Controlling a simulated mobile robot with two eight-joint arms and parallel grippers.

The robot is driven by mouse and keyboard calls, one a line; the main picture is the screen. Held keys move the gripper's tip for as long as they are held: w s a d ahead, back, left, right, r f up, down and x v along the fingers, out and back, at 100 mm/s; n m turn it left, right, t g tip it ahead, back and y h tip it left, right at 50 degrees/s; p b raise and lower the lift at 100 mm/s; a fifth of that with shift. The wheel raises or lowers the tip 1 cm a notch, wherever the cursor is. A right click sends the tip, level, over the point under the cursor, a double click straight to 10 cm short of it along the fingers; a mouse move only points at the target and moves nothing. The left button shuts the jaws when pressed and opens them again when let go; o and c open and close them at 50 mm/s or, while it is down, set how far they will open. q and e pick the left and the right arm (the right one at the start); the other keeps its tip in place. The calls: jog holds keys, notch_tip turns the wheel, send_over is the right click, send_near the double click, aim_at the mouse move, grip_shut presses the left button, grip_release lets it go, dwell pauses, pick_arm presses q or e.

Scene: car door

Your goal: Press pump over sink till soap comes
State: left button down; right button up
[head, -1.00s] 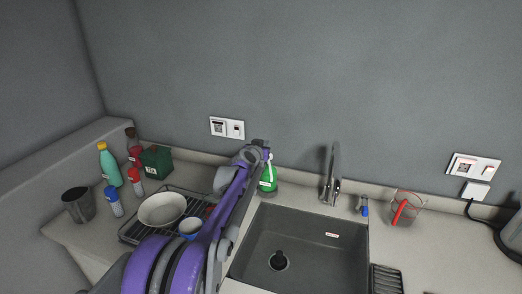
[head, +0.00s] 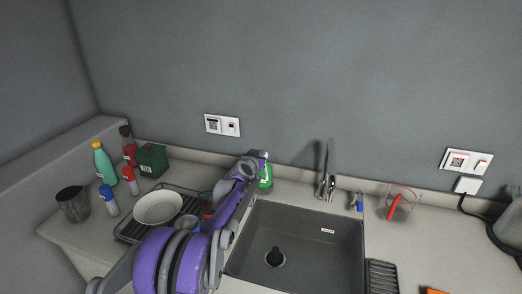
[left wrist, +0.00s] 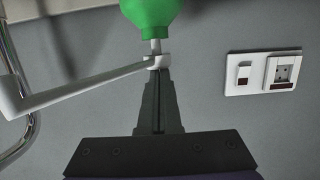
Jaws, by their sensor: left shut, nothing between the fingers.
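The soap bottle (head: 266,179) is green with a white label and stands on the counter behind the sink's (head: 243,232) back left corner. My left gripper (head: 262,160) is at its top, partly hiding it. In the left wrist view, which shows the scene upside down, the green bottle (left wrist: 150,14) has a white pump head with a long spout (left wrist: 85,85). My left gripper (left wrist: 158,72) is shut and empty, its tips at the pump head, seemingly touching it. No soap shows at the spout. My right gripper is out of view.
A tap (head: 327,178) stands behind the sink. A measuring cup (head: 399,207) and a small blue-capped item (head: 359,203) are to its right. A dish rack (head: 128,231) with a white bowl (head: 157,208) and several bottles are on the left.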

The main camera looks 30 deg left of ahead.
pick_arm(q)
jog(key=shift+w+f, duration=0.1)
jog(key=shift+f, duration=0.15)
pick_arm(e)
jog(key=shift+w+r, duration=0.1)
pick_arm(q)
notch_tip(320, 180, up, 5)
jog(key=p, duration=0.2)
jog(key=v, duration=0.9)
jog(key=shift+s+f, duration=0.3)
jog(key=shift+s, duration=0.15)
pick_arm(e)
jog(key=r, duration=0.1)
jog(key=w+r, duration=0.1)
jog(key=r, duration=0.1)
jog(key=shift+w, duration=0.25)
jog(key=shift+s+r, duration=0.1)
